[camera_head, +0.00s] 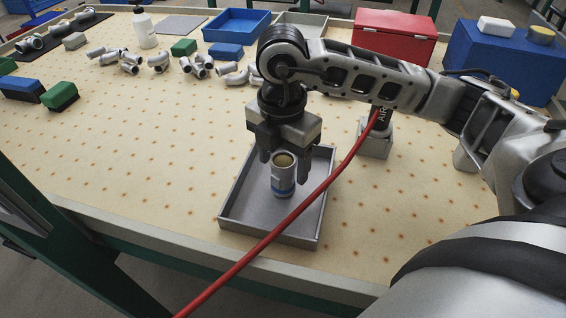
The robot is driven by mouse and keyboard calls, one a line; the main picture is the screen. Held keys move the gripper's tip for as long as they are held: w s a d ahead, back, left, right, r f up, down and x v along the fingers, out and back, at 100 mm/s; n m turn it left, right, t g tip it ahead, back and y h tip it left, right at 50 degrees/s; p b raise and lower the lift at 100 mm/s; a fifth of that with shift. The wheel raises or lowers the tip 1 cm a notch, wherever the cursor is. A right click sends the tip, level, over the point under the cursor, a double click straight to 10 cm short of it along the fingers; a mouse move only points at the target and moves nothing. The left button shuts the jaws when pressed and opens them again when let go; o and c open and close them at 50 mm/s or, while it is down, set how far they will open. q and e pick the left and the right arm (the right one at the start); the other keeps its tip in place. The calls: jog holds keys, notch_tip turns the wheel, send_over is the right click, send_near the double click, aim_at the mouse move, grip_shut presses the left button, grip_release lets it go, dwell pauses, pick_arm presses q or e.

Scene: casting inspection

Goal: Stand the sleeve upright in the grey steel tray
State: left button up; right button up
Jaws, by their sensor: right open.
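The sleeve (283,178) is a short grey-white cylinder with a blue band near its base and a tan open top. It stands upright inside the grey steel tray (236,207), towards the tray's middle. My right gripper (290,158) comes down from above, pointing downward, with its fingers at the sleeve's top end. The fingers are open, one at the left of the sleeve and the other behind or to the right. Whether a finger touches the sleeve cannot be told. My left gripper is not in view.
A red hose (298,212) crosses in front of the tray's right side. A grey block-like stand (376,140) is right of the tray. Several metal fittings (158,62), brushes (60,95), a blue tray (236,24) and a red box (395,35) lie farther back. The table left of the tray is clear.

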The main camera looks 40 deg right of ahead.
notch_tip(320, 180, up, 10)
jog(key=p, duration=0.1)
jog(key=shift+r, duration=0.25)
dwell(0.4)
